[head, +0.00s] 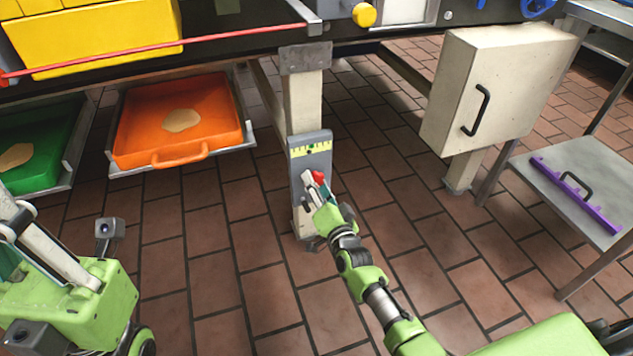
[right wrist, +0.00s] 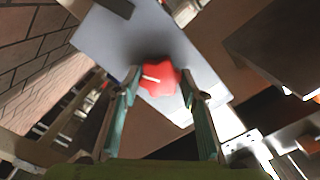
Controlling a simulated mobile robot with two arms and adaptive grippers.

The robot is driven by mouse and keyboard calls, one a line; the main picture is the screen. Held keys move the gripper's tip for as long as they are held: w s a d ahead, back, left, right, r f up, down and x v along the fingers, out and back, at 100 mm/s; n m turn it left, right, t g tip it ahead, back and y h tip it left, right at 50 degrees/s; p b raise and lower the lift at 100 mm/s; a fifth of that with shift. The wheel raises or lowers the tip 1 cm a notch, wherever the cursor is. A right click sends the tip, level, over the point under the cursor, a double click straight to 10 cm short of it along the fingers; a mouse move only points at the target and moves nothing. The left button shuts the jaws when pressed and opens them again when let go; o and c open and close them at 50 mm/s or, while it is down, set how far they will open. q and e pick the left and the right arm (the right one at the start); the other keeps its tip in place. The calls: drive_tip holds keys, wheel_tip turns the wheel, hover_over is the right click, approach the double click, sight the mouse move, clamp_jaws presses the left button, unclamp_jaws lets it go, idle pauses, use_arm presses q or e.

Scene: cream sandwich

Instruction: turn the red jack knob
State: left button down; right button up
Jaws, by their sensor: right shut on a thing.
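The red jack knob (head: 320,176) is on a grey panel (head: 299,175) on the front of the table's pale leg. Above it on the panel is a yellow scale (head: 324,147) with black marks and a small green mark near its middle. My right gripper (head: 314,185) is at the knob and partly hides it. In the right wrist view my right gripper (right wrist: 160,88) has its two fingers on either side of the red knob (right wrist: 158,75), shut on it. A pale line shows on the knob's face. My left gripper is not in view.
An orange tray (head: 225,115) and a green tray (head: 60,150) hang under the table at left. A cream cabinet (head: 450,95) with a black handle is at right. A grey side table (head: 560,160) carries a purple bar (head: 595,217). The tiled floor between is clear.

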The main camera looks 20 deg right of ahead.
drive_tip(key=m, duration=0.5)
idle(0.5)
drive_tip(key=o, duration=1.1)
drive_tip(key=shift+o, duration=0.2)
drive_tip(key=s, duration=1.2)
drive_tip(key=shift+d, duration=0.25)
